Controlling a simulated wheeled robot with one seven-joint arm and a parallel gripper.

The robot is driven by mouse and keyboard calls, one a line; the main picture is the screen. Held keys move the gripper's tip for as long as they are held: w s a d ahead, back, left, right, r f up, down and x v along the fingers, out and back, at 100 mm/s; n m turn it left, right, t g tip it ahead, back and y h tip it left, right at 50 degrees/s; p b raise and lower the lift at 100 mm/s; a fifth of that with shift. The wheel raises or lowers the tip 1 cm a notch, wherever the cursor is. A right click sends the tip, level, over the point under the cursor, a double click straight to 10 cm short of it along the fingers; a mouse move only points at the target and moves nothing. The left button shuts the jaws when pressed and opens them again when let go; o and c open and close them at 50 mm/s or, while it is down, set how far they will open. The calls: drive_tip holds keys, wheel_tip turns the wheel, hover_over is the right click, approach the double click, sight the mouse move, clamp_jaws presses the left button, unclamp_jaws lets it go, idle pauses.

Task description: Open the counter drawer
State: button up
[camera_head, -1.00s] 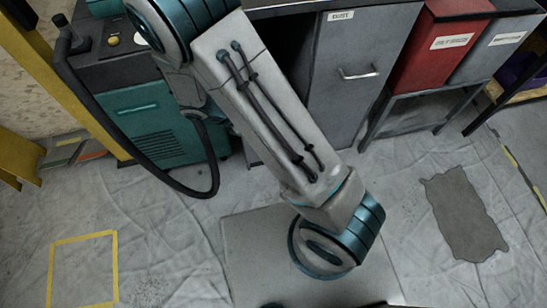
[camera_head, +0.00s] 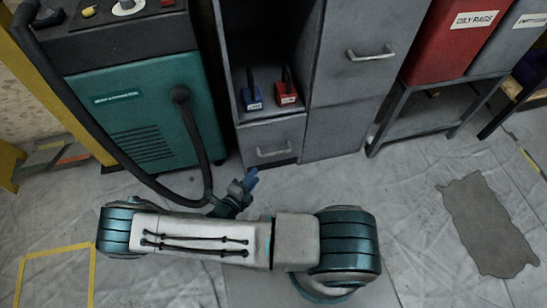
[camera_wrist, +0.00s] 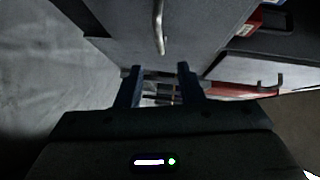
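The grey drawer (camera_head: 288,132) is at the bottom of the grey counter cabinet, below an open shelf, and looks shut. Its bar handle (camera_head: 273,152) is on its front. In the wrist view a metal handle (camera_wrist: 158,28) stands out from a grey panel, just ahead of my fingers. My gripper (camera_head: 250,181) is low in front of the drawer, a little left of the handle and apart from it. In the wrist view my gripper (camera_wrist: 158,74) has its two dark blue fingers spread, with nothing held between them.
A blue box (camera_head: 251,98) and a red box (camera_head: 287,94) stand on the shelf above the drawer. A teal machine (camera_head: 140,125) with a black hose (camera_head: 110,150) is close on the left. A tall grey door (camera_head: 365,50) is to the right. Sheeted floor lies in front.

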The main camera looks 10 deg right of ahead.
sight(273, 153)
drive_tip(key=shift+b+x, duration=2.05)
drive_tip(key=shift+x, duration=4.85)
drive_tip(key=shift+f, duration=0.1)
clamp_jaws()
